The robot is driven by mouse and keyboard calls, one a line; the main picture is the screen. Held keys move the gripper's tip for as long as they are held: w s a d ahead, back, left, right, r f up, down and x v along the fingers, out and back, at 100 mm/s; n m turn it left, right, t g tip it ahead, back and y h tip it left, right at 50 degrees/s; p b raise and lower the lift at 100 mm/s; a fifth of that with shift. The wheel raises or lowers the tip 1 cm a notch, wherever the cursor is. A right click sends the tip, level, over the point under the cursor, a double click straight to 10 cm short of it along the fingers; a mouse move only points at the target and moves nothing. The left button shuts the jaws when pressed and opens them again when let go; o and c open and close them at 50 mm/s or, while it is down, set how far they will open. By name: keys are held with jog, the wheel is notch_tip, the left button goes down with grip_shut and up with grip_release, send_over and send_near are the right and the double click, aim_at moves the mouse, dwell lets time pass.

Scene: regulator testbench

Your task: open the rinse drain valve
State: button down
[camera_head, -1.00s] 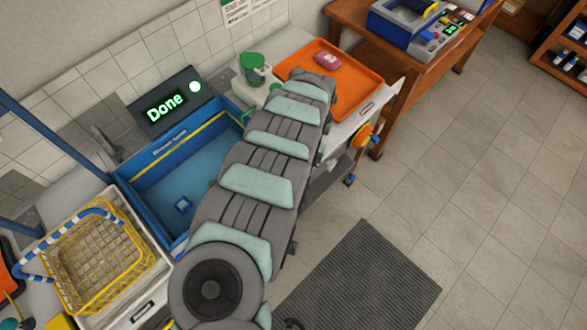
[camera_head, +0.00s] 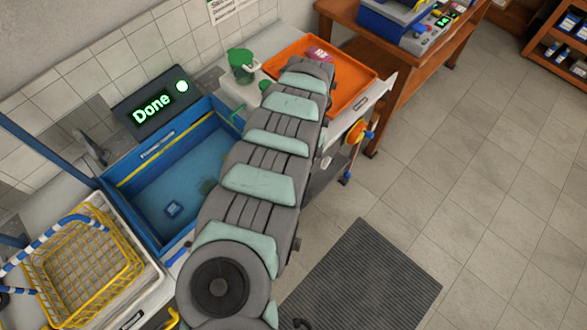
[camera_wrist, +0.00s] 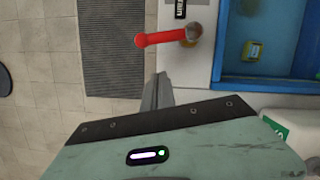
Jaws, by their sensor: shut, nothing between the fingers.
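A red lever handle (camera_wrist: 165,38) shows in the wrist view. It reaches sideways to the left from a brownish round pivot (camera_wrist: 190,35) at the front edge of the white bench, with the floor below it. My gripper (camera_wrist: 157,78) is shut and empty, its fingers just below the lever in the picture; whether they touch it I cannot tell. The blue rinse basin (camera_wrist: 262,84) lies to the right of the lever. In the head view the basin (camera_head: 150,205) is partly behind my arm, which hides the gripper and the lever.
A yellow wire basket (camera_head: 85,262) stands left of the basin. A display (camera_head: 150,106) behind it reads "Done". A green-lidded jug (camera_head: 243,68) and an orange tray (camera_head: 352,92) stand beyond. A ribbed mat (camera_head: 365,275) lies on the open floor to the right.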

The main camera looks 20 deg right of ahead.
jog(key=b+v, duration=0.1)
jog(key=v, duration=0.9)
jog(key=shift+d, duration=0.25)
